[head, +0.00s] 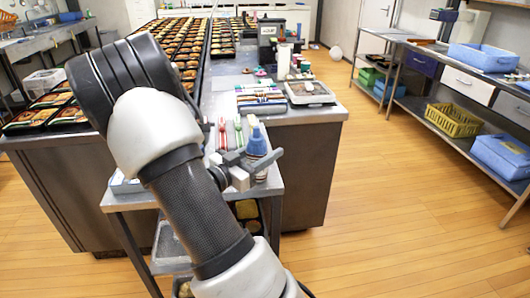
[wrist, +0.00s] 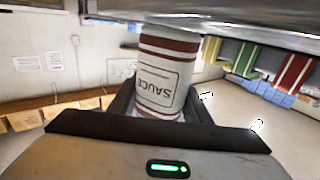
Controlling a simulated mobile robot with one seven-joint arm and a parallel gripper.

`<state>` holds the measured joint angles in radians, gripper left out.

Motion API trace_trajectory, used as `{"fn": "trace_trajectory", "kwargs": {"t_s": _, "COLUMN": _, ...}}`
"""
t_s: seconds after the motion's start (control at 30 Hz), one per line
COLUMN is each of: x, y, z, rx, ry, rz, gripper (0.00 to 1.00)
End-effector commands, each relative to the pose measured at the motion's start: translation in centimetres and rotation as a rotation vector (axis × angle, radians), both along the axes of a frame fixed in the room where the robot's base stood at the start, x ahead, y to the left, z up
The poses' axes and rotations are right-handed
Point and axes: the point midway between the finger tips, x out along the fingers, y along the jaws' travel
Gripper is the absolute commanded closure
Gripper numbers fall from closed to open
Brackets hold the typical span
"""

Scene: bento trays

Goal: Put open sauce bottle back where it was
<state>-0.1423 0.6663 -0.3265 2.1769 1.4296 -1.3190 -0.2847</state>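In the wrist view a white sauce bottle (wrist: 165,80) with dark red-brown stripes and a SAUCE label, upside down in the picture, stands between the fingers of my gripper (wrist: 162,110). The fingers appear closed against both its sides. It looks slightly tilted. Its nozzle end is hidden behind the gripper body. In the head view my gripper (head: 252,168) is at the near end of the counter, over the small side table. A blue-topped bottle (head: 257,143) shows at the fingers; I cannot tell if it is the same bottle.
Red (head: 221,135) and green (head: 238,132) bottles stand left of my gripper. A tray (head: 308,92) and black box lie farther back. The right floor (head: 380,190) is clear.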

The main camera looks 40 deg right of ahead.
Motion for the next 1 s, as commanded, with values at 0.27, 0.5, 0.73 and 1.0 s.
{"fn": "trace_trajectory", "kwargs": {"t_s": 0.27, "x": 0.0, "y": 0.0, "z": -0.3, "rx": 0.0, "ry": 0.0, "rz": 0.0, "gripper": 0.44}}
{"fn": "trace_trajectory", "kwargs": {"t_s": 0.5, "x": 0.0, "y": 0.0, "z": -0.3, "rx": 0.0, "ry": 0.001, "rz": 0.0, "gripper": 0.37}}
{"fn": "trace_trajectory", "kwargs": {"t_s": 0.73, "x": 0.0, "y": 0.7, "z": 0.1, "rx": 0.001, "ry": 0.002, "rz": 0.003, "gripper": 0.37}}
{"fn": "trace_trajectory", "kwargs": {"t_s": 1.0, "x": -0.4, "y": 6.2, "z": 0.2, "rx": 0.001, "ry": 0.002, "rz": 0.005, "gripper": 0.37}}
